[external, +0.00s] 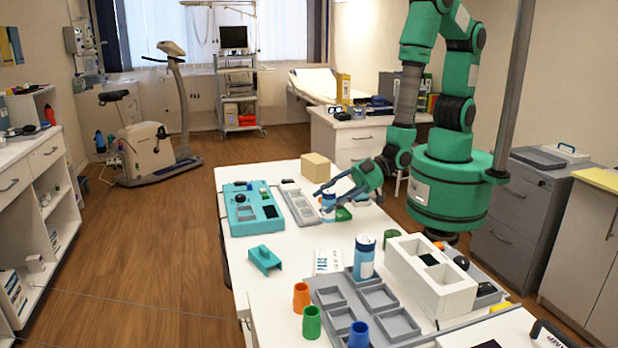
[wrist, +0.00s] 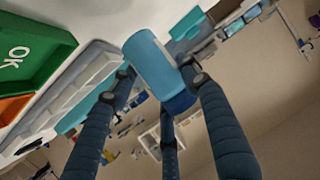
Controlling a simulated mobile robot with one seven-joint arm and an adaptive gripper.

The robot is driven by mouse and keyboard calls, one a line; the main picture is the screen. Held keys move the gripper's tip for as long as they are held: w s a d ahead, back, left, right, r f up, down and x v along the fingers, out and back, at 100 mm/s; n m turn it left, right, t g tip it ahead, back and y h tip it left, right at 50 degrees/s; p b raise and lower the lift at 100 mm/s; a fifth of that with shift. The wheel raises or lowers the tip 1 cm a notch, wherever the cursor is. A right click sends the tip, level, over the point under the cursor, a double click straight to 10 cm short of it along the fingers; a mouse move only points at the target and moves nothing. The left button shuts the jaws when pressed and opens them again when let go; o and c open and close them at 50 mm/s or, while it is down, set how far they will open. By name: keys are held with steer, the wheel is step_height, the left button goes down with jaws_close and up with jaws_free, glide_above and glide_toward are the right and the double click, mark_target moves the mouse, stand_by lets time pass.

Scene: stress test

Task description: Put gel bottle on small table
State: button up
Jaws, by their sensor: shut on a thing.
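My gripper (external: 326,193) is over the far half of the white table (external: 252,262), shut on a blue-and-white bottle (external: 328,208). In the wrist view the blue bottle (wrist: 154,62) sits tilted between the dark fingers (wrist: 160,85). I cannot tell whether its base touches the table. A second, larger blue bottle with a white label (external: 365,259) stands upright near the table's middle. I cannot tell which surface is the small table.
A teal case (external: 240,218), a grey tray (external: 298,206) and a cardboard box (external: 316,167) lie near the gripper. A white compartment box (external: 430,285), grey tray (external: 330,297) and coloured cups (external: 312,322) fill the near end. A green OK bin (wrist: 35,45) shows in the wrist view.

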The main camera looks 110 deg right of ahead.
mark_target(324, 213)
steer(key=shift+w+a, duration=0.15)
steer(key=shift+w, duration=0.45)
steer(key=shift+f, duration=0.1)
steer(key=shift+f+b, duration=0.6)
steer(key=shift+f, duration=1.1)
steer(key=shift+f, duration=0.15)
steer(key=o, duration=1.3)
